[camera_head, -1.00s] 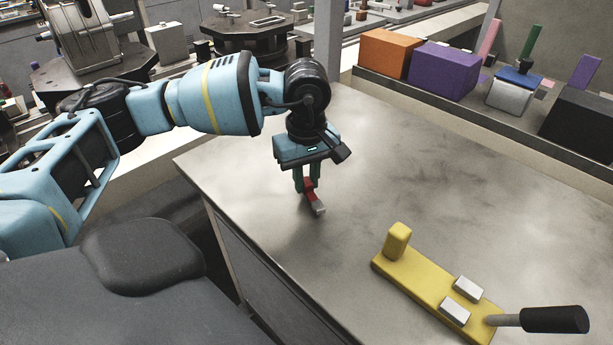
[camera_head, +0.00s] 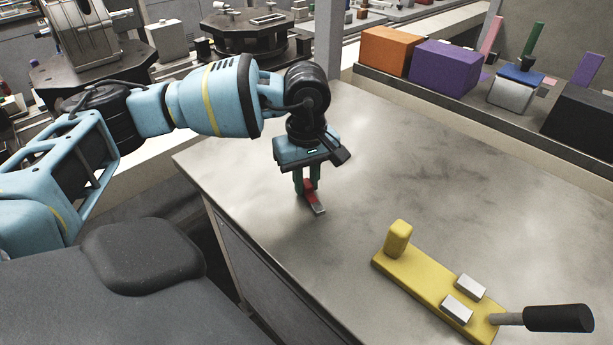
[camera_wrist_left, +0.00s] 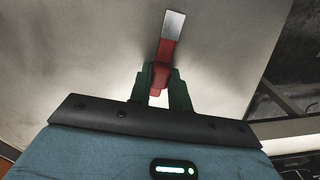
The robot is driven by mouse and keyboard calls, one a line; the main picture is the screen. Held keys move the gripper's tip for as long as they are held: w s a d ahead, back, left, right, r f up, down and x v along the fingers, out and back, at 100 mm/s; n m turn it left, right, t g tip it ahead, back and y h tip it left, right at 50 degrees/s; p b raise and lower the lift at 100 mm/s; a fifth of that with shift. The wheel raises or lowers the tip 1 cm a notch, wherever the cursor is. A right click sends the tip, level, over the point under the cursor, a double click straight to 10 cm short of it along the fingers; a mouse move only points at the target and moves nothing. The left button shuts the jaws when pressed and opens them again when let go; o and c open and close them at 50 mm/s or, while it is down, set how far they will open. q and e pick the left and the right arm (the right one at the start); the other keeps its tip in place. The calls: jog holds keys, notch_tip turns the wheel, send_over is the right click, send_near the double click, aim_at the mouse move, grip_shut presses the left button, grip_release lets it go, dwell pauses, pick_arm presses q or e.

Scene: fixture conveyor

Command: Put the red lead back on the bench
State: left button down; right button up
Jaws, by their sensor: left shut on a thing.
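The red lead (camera_head: 309,187) has a red body and a flat silver tip. It is between the green fingers of my left gripper (camera_head: 307,188), which is shut on it, low over the left part of the metal bench (camera_head: 350,160). In the left wrist view the red lead (camera_wrist_left: 163,62) points away from the gripper (camera_wrist_left: 160,88), with its silver tip farthest out. I cannot tell whether the lead touches the bench top. My right gripper is not in view.
A yellow fixture (camera_head: 430,290) with two silver blocks and a black-handled lever (camera_head: 558,318) stands at the front right of the bench. An orange box (camera_head: 390,50) and a purple box (camera_head: 445,68) stand on a ledge behind. The bench middle is clear.

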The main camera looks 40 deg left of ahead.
aim_at(306, 182)
pick_arm(q)
jog(key=c, duration=1.2)
grip_release()
jog(key=shift+c, duration=0.2)
jog(key=shift+r, duration=0.1)
notch_tip(306, 182, up, 8)
jog(key=shift+f, duration=0.15)
